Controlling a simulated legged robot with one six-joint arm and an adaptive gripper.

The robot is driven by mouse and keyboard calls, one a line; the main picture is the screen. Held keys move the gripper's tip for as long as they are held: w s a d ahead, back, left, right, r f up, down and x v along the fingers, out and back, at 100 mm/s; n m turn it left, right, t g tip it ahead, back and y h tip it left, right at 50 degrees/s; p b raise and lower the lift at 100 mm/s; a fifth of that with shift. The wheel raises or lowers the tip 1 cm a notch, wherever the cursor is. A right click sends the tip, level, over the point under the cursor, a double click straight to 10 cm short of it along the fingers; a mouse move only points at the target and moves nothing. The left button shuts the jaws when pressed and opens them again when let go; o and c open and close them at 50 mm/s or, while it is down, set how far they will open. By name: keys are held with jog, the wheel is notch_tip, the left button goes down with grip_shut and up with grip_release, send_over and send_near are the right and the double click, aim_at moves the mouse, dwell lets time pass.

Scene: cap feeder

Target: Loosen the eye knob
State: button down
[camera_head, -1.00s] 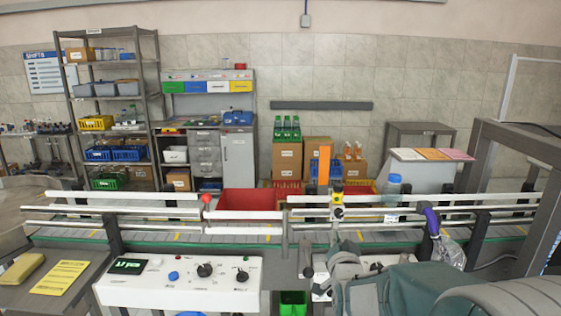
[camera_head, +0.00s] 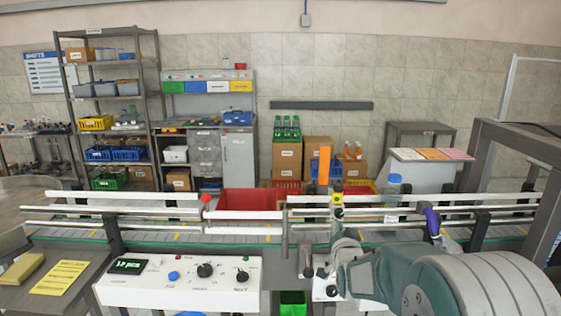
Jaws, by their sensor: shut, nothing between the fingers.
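A small yellow-and-black fitting (camera_head: 337,199), which looks like the eye with its knob, sits on the conveyor's guide rails right of centre, below an orange upright piece (camera_head: 324,165). Its knob is too small to make out clearly. My gripper (camera_head: 338,234) is just below the fitting, in front of the lower rail, seen from behind at the end of my grey-green arm. It is shut and empty. My own wrist hides most of the fingers, and I cannot tell whether they touch the fitting.
Guide rails run across above the conveyor (camera_head: 180,236). A red knob (camera_head: 207,199) is on the left rail and a purple part (camera_head: 432,221) on the right. A blue-capped bottle (camera_head: 392,188) stands on the conveyor. A white control panel (camera_head: 180,284) stands in front at left.

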jog(key=shift+r, duration=0.5)
dwell(0.8)
jog(key=shift+a+r, duration=0.45)
jog(key=shift+a, duration=0.3)
dwell(0.5)
jog(key=shift+a, duration=0.1)
jog(key=s, duration=0.6)
jog(key=shift+a+f, duration=0.25)
dwell(0.3)
jog(key=w+d+f, duration=0.1)
jog(key=w+d, duration=0.1)
jog(key=w, duration=0.4)
dwell(0.5)
